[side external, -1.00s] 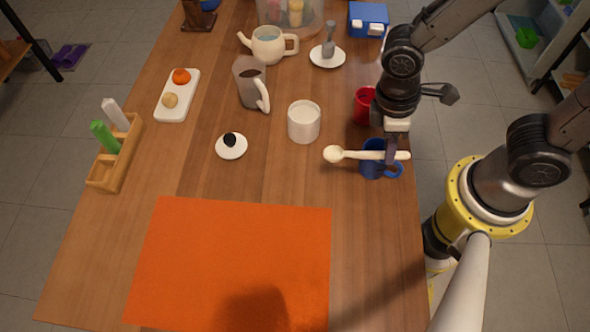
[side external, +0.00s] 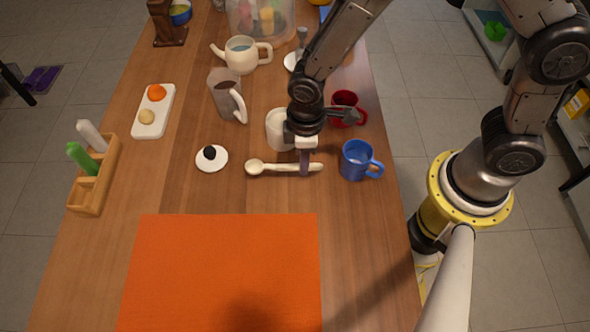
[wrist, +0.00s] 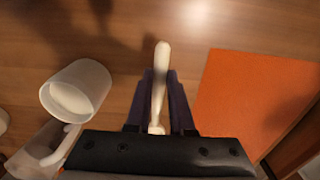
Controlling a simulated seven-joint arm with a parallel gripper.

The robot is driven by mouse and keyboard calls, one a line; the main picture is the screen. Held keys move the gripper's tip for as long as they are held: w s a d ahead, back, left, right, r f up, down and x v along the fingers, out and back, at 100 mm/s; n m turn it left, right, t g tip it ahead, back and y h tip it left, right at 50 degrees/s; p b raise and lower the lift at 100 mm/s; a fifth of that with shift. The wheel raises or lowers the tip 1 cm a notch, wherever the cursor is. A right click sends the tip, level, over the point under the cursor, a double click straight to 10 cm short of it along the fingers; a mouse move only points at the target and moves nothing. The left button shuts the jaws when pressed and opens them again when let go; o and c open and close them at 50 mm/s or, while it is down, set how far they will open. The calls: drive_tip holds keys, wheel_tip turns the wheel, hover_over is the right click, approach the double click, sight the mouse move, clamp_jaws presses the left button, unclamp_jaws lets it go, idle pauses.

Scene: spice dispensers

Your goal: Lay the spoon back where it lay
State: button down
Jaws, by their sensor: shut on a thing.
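The cream spoon (side external: 283,168) lies level across my gripper's fingers in the side view, with its bowl to the left and its handle to the right. My gripper (side external: 304,172) is shut on the handle, fingers pointing down. The spoon is above or near the bare wood between the white cup and the orange mat; I cannot tell whether it touches the table. In the wrist view part of the spoon (wrist: 161,75) shows between the dark fingers (wrist: 158,100). The bowl is not clearly visible there.
The white cup (side external: 279,130) is just behind the spoon. The blue mug (side external: 357,160) stands to the right, the red mug (side external: 345,106) behind it. A small white saucer (side external: 212,165) is to the left. The orange mat (side external: 220,270) lies in front, clear.

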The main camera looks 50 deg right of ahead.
sight(295, 180)
drive_tip(key=shift+w+a+f, duration=0.25)
drive_tip(key=shift+w+f, duration=0.15)
drive_tip(key=shift+f, duration=0.15)
drive_tip(key=shift+w+a+f, duration=0.25)
drive_tip(key=shift+w+f, duration=0.15)
drive_tip(key=shift+f, duration=1.7)
drive_tip(key=shift+f, duration=0.1)
drive_tip(key=c, duration=0.8)
unclamp_jaws()
wheel_tip(295, 180, up, 12)
drive_tip(key=shift+r, duration=0.15)
